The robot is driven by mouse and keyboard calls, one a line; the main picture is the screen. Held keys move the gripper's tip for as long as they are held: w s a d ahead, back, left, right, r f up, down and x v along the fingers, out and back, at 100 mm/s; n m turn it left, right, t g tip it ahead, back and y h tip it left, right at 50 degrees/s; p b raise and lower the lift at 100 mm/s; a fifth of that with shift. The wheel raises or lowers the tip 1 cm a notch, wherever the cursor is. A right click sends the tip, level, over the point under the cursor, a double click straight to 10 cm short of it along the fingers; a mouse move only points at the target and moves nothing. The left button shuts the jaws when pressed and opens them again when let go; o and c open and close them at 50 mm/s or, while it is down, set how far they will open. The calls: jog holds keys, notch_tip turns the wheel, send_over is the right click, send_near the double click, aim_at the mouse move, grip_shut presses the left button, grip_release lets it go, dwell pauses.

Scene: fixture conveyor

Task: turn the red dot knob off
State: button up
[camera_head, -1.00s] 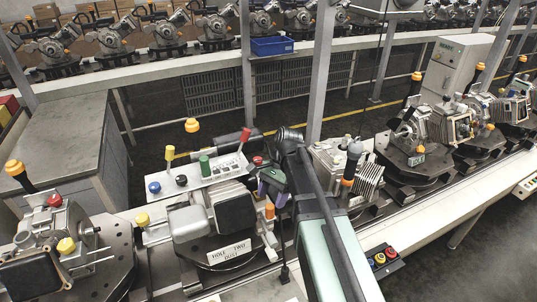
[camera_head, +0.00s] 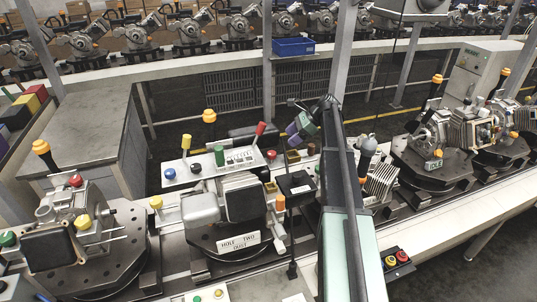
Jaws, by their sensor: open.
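A white control panel (camera_head: 235,166) stands behind a machine on the near conveyor. It carries a blue knob (camera_head: 170,174), a black knob (camera_head: 197,168), a green cylinder (camera_head: 219,155), a yellow-topped post (camera_head: 186,142), a red-tipped lever (camera_head: 260,131) and a small red knob (camera_head: 271,154) near its right end. I cannot make out which control bears the red dot, or its setting. My gripper (camera_head: 292,134), with purple and green parts, is open, up and to the right of the red knob and apart from it. Its fingertips are small and hard to make out.
A black box (camera_head: 297,186) on a post stands right of the machine, below my gripper. A sign (camera_head: 239,241) fronts the machine. Other machines sit left and right along the conveyor. A grey bench (camera_head: 85,140) stands at the left; floor shows behind the panel.

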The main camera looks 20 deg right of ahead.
aim_at(273, 153)
jog(key=b+x, duration=0.6)
jog(key=x, duration=0.3)
jog(key=shift+f, duration=0.35)
jog(key=shift+w+a+f+b, duration=0.15)
jog(key=shift+w+a+b, duration=0.05)
jog(key=shift+a+b, duration=0.15)
jog(key=c, duration=0.9)
